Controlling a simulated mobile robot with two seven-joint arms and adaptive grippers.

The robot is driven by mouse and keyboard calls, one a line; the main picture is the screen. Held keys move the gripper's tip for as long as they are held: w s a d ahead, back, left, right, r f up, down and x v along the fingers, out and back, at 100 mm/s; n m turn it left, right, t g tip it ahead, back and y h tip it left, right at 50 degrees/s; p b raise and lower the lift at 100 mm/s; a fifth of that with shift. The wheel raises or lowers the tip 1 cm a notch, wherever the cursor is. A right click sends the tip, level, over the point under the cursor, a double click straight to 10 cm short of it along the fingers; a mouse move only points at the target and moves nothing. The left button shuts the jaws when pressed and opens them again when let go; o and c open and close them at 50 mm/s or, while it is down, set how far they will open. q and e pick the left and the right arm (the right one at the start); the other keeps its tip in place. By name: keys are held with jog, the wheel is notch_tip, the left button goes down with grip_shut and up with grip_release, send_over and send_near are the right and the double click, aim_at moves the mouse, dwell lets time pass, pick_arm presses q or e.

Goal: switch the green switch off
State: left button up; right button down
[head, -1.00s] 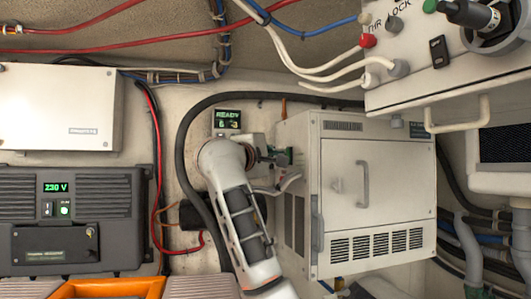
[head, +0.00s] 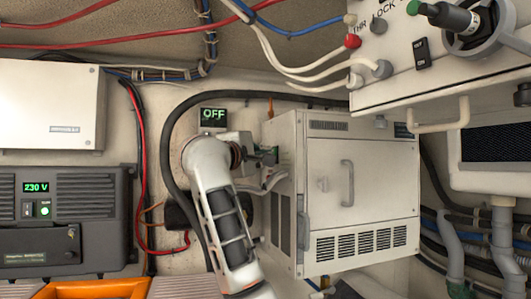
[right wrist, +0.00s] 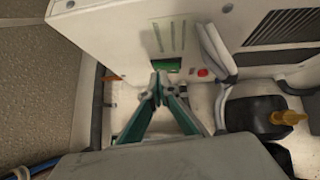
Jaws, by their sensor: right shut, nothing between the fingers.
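The green switch (right wrist: 167,65) sits in a dark recess on the side face of a white cabinet (head: 362,190), shown in the right wrist view. My right gripper (right wrist: 159,84) is shut and empty, its teal fingertips just in front of the switch; I cannot tell whether they touch it. In the head view the right gripper (head: 266,156) is at the cabinet's left side, and the arm hides the switch. A small display (head: 213,116) above the arm reads OFF in green. My left gripper is not in view.
A red button (right wrist: 203,72) and pale cables (right wrist: 215,50) are close beside the switch. A dark inverter (head: 68,215) reading 230 V stands at the left. A control panel with a lever (head: 447,17) overhangs at the upper right. A black hose (head: 170,140) curves behind my arm.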

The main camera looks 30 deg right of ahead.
jog(key=r+v, duration=0.1)
jog(key=v, duration=0.9)
jog(key=shift+a+f, duration=0.2)
jog(key=shift+f, duration=0.25)
jog(key=shift+s, duration=0.1)
